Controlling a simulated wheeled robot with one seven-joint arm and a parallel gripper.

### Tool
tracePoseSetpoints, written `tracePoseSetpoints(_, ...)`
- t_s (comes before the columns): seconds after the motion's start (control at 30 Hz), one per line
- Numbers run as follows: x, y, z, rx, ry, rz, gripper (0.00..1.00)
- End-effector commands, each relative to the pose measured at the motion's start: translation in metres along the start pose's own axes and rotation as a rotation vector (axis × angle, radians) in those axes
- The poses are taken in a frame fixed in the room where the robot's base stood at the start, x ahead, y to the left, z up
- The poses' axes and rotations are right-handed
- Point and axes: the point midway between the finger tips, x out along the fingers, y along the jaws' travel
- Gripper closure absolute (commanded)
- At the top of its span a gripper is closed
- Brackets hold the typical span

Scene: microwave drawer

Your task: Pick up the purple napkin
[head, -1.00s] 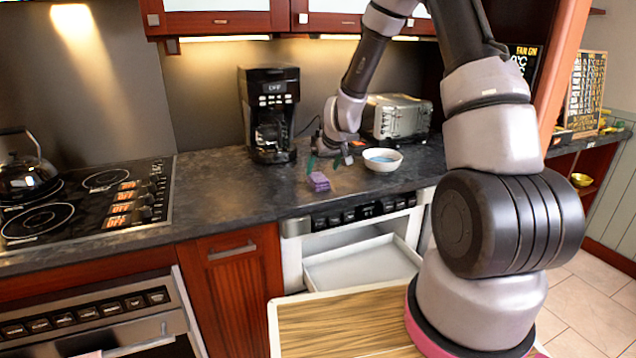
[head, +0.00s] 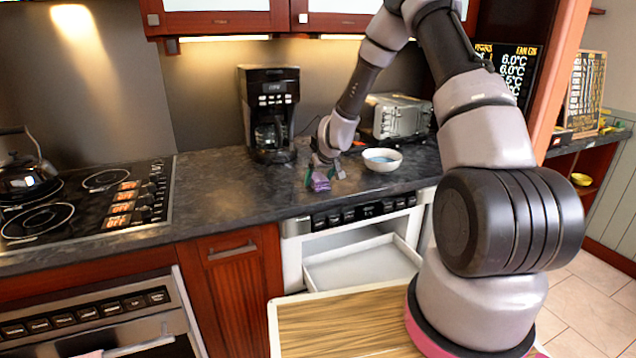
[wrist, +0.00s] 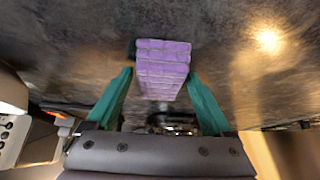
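The purple napkin (head: 320,183) is a small folded stack on the dark countertop, near the front edge above the open microwave drawer. In the wrist view the napkin (wrist: 162,68) shows its layered side between the two green fingers. My gripper (head: 324,180) is down at the napkin, with a finger on either side. In the wrist view my gripper (wrist: 160,84) is open, and gaps show between the napkin and the fingers, mainly on the left. Whether the fingertips touch the counter is hard to tell.
A white bowl (head: 382,160) stands just right of my gripper, with a silver toaster (head: 400,117) behind it. A black coffee maker (head: 269,115) stands to the left at the back. The drawer (head: 360,262) is open below. The counter left of the napkin is clear.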

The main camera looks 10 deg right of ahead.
Motion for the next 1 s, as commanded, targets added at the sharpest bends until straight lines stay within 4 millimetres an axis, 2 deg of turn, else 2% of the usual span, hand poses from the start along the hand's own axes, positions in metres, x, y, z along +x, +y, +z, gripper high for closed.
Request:
tracePoseSetpoints(0.03, 0.000, 0.000, 0.000, 0.000, 0.000, 0.000, 0.38)
tracePoseSetpoints(0.13, 0.000, 0.000, 0.000, 0.000, 0.000, 0.000, 0.77)
tracePoseSetpoints(0.2, 0.000, 0.000, 0.000, 0.000, 0.000, 0.000, 0.94)
tracePoseSetpoints(0.57, -0.008, 0.000, -0.005, -0.002, 0.002, 0.001, 0.94)
tracePoseSetpoints(1.0, -0.070, -0.001, -0.046, -0.003, 0.002, 0.000, 0.94)
